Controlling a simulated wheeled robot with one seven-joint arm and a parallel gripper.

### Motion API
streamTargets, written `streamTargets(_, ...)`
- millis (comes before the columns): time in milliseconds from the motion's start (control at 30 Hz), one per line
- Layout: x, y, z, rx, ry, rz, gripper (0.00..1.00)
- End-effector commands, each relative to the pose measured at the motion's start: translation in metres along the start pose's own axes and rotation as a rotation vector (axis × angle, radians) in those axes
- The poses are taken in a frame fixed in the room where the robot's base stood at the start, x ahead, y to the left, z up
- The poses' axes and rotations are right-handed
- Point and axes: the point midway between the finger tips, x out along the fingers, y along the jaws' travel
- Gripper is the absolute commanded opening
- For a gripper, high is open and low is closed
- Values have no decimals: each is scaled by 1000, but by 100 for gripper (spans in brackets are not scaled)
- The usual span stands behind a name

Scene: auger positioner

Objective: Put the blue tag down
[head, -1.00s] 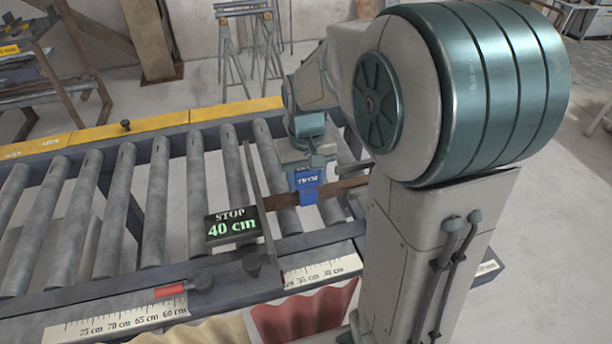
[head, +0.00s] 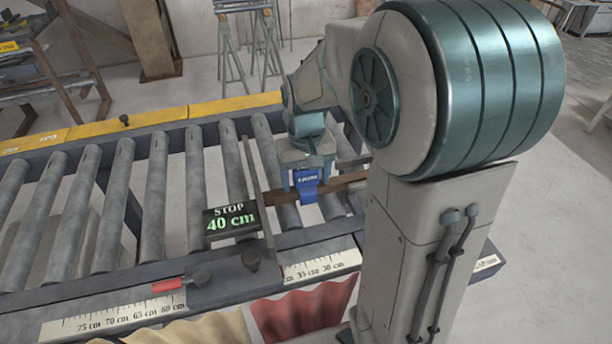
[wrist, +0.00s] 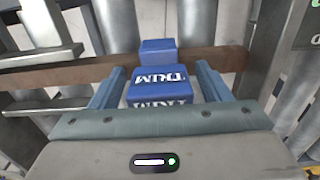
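The blue tag (head: 307,187) sits astride a long brown bar (head: 347,180) that lies across the rollers, and its lower part hangs in front of the bar. In the wrist view the tag (wrist: 158,80) shows white lettering upside down. My gripper (wrist: 161,68) is over the tag, with one blue-grey finger on each side. Narrow gaps show between the tag and both fingers, so the gripper looks open around it. In the head view the gripper (head: 307,168) hides the tag's upper part.
A stop plate with a "STOP 40 cm" display (head: 231,220) stands left of the tag, at the bar's end.

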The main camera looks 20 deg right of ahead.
Motion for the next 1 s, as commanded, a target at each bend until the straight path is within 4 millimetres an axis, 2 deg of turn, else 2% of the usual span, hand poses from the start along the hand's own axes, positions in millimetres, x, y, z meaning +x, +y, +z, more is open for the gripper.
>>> streamTargets(133, -3, 0, 0, 0, 1, 0, 70)
streamTargets(267, -16, 0, 0, 0, 1, 0, 70)
streamTargets(367, -33, 0, -1, -1, 6, 0, 70)
streamTargets(700, -107, 0, 0, 1, 5, 0, 70)
streamTargets(833, -123, 0, 0, 1, 2, 0, 70)
streamTargets(1000, -131, 0, 6, 1, 11, -2, 70)
